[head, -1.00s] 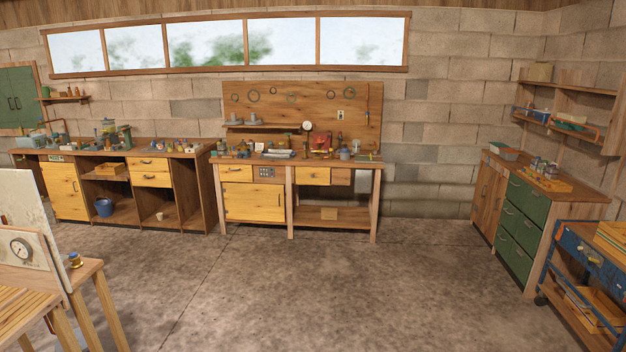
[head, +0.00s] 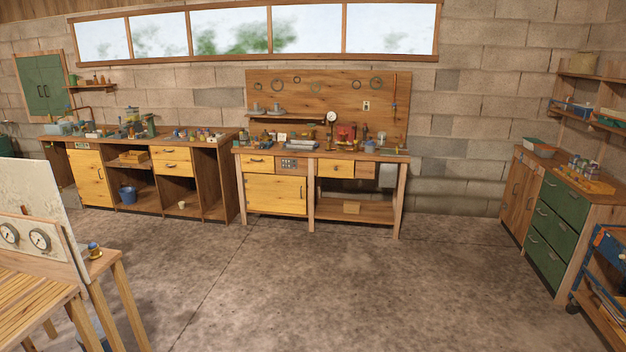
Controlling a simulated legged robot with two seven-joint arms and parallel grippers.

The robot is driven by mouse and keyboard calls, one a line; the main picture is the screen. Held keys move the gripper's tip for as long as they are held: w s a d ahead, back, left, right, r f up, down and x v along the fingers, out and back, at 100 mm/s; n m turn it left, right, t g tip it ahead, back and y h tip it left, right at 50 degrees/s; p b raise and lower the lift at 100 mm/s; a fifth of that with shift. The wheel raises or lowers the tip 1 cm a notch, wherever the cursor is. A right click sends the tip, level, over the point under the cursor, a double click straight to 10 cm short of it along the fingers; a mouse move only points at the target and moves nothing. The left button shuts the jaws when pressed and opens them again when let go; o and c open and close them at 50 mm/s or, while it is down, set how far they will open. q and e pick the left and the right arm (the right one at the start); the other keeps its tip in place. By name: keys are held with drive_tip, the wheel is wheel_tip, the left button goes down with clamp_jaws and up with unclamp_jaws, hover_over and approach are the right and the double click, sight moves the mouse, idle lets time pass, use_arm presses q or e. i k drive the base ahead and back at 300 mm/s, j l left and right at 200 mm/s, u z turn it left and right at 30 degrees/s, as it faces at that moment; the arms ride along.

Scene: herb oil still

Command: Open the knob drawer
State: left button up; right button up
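Neither of my grippers shows in the head view. Several drawers are in view, and at this distance I cannot tell for sure which is the knob drawer. The middle workbench (head: 397,200) has a yellow drawer (head: 335,169) right of centre, with a fitting too small to make out. It also has a yellow drawer with a dark handle (head: 257,163) at its left. Both look shut. A blue cart (head: 606,245) at the right edge is cut off by the frame, and its drawer front is only partly visible.
A green drawer cabinet (head: 550,230) stands at the right. A slatted wooden table (head: 30,295) with a gauge panel (head: 35,238) is near at left. The middle floor (head: 330,290) is clear.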

sight(331, 167)
drive_tip(key=i+j, duration=0.1)
drive_tip(key=i, duration=6.6)
drive_tip(key=l, duration=0.1)
